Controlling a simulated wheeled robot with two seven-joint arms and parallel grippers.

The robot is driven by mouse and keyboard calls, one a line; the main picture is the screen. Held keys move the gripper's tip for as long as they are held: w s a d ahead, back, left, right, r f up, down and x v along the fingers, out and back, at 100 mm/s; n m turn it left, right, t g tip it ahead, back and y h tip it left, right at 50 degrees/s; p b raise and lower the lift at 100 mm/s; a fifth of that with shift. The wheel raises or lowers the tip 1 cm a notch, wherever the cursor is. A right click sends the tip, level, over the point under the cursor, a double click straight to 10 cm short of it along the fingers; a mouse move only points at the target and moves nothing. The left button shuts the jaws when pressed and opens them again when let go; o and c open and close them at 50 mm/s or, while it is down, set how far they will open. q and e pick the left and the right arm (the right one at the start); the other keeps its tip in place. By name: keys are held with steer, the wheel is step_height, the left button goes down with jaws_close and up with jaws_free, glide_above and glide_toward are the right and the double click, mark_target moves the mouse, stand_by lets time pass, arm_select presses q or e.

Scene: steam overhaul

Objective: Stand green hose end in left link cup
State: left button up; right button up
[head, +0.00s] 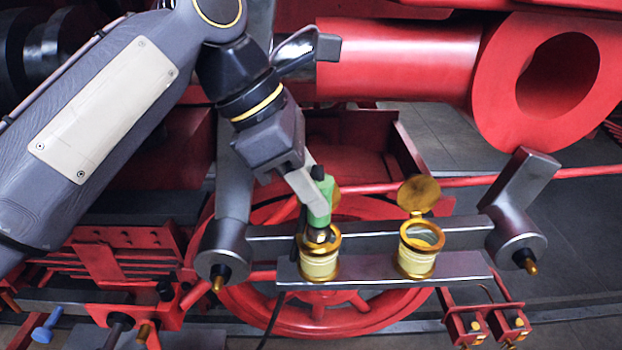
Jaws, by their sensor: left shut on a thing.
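My left gripper (312,192) comes down from the upper left and is shut on the green hose end (319,212). The hose end is nearly upright, with its brassy tip at the mouth of the left link cup (319,264). I cannot tell how deep the tip sits. The left cup is cream with a gold rim, and its raised lid is mostly hidden behind the hose end. The right link cup (417,258) stands beside it with its gold lid (418,194) up. My right gripper is not in view.
Both cups stand on a grey steel link bar (460,265). A steel crank arm (520,190) rises at the right. A large red cylinder (400,62) lies above, and a red wheel (245,305) is behind. A dark hose (272,318) hangs below the bar.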

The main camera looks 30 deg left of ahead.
mark_target(311, 222)
arm_select(q)
steer(key=shift+f+b, duration=1.15)
steer(key=shift+f, duration=0.65)
steer(key=shift+f, duration=0.1)
steer(key=o, duration=1.2)
steer(key=p+v, duration=0.1)
steer(key=v, duration=0.7)
steer(key=shift+s+d, duration=0.1)
